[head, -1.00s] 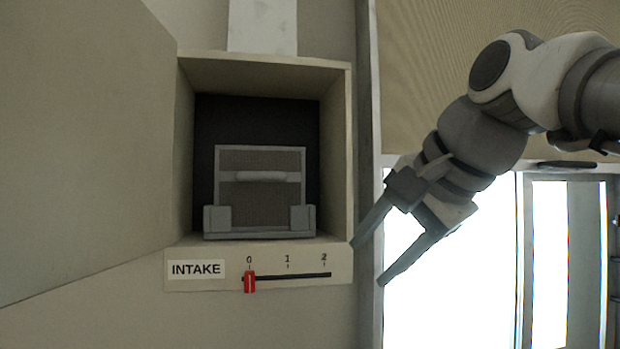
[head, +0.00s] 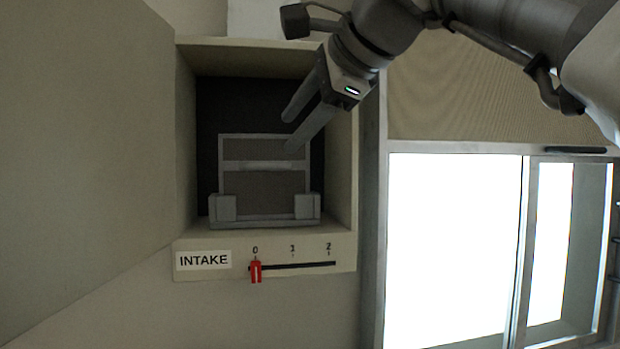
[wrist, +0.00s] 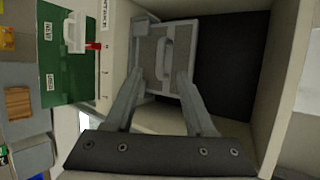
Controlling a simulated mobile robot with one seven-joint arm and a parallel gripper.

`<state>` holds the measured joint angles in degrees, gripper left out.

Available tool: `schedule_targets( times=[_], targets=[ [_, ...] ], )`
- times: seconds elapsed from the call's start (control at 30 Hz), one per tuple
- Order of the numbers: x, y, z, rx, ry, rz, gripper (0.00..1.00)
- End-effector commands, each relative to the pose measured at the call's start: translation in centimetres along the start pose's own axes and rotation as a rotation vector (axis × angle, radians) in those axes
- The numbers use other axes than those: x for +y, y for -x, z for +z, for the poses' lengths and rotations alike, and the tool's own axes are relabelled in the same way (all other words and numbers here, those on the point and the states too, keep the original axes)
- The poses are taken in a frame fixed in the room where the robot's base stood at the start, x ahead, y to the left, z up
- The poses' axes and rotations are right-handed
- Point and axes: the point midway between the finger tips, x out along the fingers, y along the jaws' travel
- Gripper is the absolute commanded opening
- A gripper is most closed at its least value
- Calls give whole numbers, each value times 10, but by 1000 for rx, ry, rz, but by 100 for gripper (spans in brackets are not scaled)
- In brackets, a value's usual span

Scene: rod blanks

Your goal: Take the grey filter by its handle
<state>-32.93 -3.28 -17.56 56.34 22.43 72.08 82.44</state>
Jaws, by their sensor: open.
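The grey filter (head: 240,183) stands upright in the open intake box (head: 343,190), behind two small blocks at its lower corners. Its pale handle (head: 240,166) is a bar across its upper part. In the wrist view the filter (wrist: 148,52) shows ahead, with its looped handle (wrist: 168,58). My gripper (head: 289,132) is inside the box opening, near the filter's upper right corner. In the wrist view my gripper (wrist: 161,75) is open and empty, its fingers either side of the line to the handle. Whether a fingertip touches the filter I cannot tell.
A red slider (head: 256,272) stands at 0 below the box. The door panel (head: 80,140) is open at left. The wrist view shows a green board (wrist: 62,72) marked NEW and USED, with a white handled piece (wrist: 74,32) on it. The box walls are close around my gripper.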

Motion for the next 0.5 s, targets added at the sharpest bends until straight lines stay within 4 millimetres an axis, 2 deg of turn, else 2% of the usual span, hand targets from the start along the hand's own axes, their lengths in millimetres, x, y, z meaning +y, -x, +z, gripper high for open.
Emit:
schedule_targets(
  times=[0.03, 0.13, 0.5],
  targets=[
    [1, -12, 0, -1, 1, 3, 55],
    [0, -28, 0, -1, 1, 3, 55],
    [-1, -61, -6, 1, 0, 3, 55]
  ],
)
